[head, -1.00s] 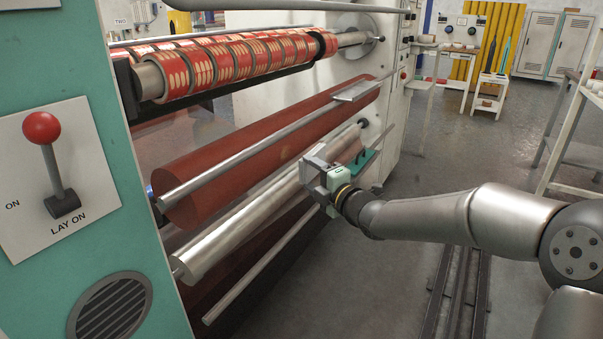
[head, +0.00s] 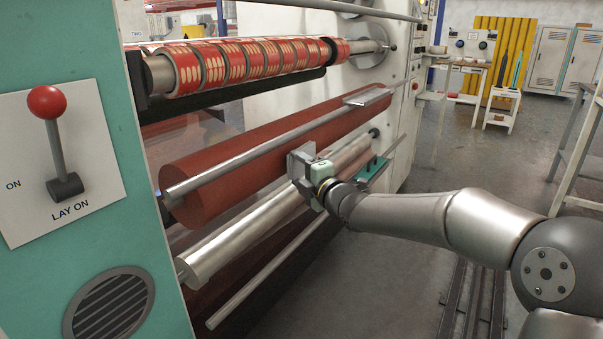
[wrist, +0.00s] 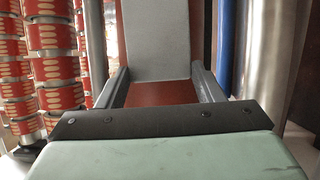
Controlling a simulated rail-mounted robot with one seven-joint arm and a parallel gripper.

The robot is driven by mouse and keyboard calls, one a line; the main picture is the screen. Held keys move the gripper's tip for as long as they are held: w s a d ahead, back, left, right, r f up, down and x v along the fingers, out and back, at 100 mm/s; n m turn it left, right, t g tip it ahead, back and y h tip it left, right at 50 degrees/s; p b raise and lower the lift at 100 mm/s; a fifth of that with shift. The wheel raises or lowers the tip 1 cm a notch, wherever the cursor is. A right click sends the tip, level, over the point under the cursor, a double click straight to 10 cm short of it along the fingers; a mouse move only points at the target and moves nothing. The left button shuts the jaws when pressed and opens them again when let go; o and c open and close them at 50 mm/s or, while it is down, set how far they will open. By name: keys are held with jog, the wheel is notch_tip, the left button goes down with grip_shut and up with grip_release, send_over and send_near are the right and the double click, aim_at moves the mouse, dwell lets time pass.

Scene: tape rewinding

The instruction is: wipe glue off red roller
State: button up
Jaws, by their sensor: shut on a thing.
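The red roller (head: 230,172) is the long dark red cylinder running across the machine below the printed rolls. A bare patch of it also shows between the fingers in the wrist view (wrist: 150,93). My gripper (head: 302,163) is in front of the roller's lower side, above the silver roller (head: 245,235). It is shut on a flat grey cloth (wrist: 155,40), which extends beyond the fingers and covers part of the red surface in the wrist view. I cannot tell whether the cloth touches the roller. No glue can be made out.
A thin metal bar (head: 250,150) runs along the red roller's front and carries a small metal plate (head: 368,97). Printed rolls (head: 245,62) sit on a shaft above. A teal fixture (head: 373,172) is right of my gripper. Open floor (head: 420,270) lies at the right.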

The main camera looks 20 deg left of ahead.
aim_at(302, 165)
jog(key=shift+w+a+b, duration=0.2)
jog(key=shift+a+b, duration=0.3)
jog(key=shift+a, duration=0.5)
dwell(0.3)
jog(key=shift+w+d+r+p, duration=0.1)
jog(key=shift+w+d+p, duration=0.15)
jog(key=shift+w+p, duration=0.45)
jog(key=shift+w+d+p, duration=0.2)
jog(key=shift+w+p, duration=0.3)
jog(key=shift+w, duration=0.7)
jog(key=shift+a+f, duration=0.1)
jog(key=shift+f, duration=0.1)
